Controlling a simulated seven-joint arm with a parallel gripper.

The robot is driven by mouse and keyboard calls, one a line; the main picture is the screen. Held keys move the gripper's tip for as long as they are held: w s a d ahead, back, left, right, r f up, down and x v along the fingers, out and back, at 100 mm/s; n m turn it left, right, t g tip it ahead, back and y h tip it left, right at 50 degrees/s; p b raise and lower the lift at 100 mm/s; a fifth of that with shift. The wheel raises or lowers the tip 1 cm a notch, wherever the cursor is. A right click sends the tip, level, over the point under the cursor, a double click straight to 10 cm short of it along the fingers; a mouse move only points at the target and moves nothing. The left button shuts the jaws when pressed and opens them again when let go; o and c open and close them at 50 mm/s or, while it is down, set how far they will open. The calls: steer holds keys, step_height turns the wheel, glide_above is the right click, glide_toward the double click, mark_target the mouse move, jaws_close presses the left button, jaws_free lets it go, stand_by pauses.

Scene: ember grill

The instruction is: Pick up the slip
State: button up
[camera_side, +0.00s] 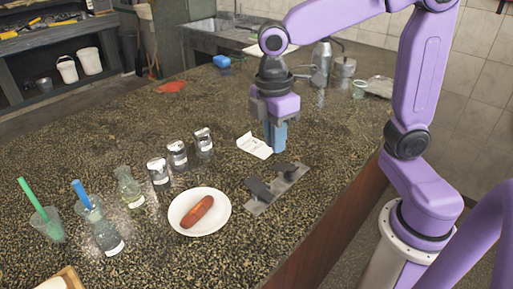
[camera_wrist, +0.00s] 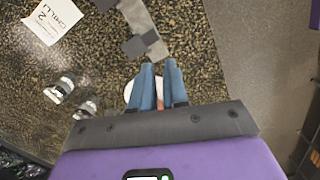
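The slip (camera_side: 253,146) is a small white paper lying on the speckled counter, just left of my gripper in the side view. In the wrist view the slip (camera_wrist: 53,20) sits at the upper left, with "CHILLI" and "2" printed on it. My gripper (camera_side: 277,150) points down with blue fingers, beside the slip and apart from it. In the wrist view my gripper (camera_wrist: 159,65) shows a narrow gap between its fingers, with nothing held. The fingers' exact height above the counter is hard to tell.
A grey metal plate with dark blocks (camera_side: 276,190) lies in front of my gripper. A white plate (camera_side: 183,222) holds a sausage (camera_side: 198,211). Several cans (camera_side: 178,156) and glasses with liquid (camera_side: 104,236) stand left. Metal containers (camera_side: 345,70) stand behind.

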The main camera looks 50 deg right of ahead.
steer(key=w+r+n, duration=0.1)
steer(key=w+r, duration=0.1)
steer(key=w, duration=0.8)
steer(key=n+g, duration=0.2)
steer(key=n, duration=0.1)
glide_above(247, 140)
steer(key=w, duration=0.2)
steer(key=w+x, duration=0.1)
steer(key=x, duration=0.7)
steer(key=w+x, duration=0.1)
steer(key=x, duration=0.3)
steer(key=shift+w+a+f, duration=0.25)
steer(key=shift+a+f, duration=0.05)
steer(key=shift+f, duration=0.2)
steer(key=shift+x, duration=3.05)
steer(key=shift+w, duration=0.1)
jaws_close()
steer(key=shift+r, duration=0.2)
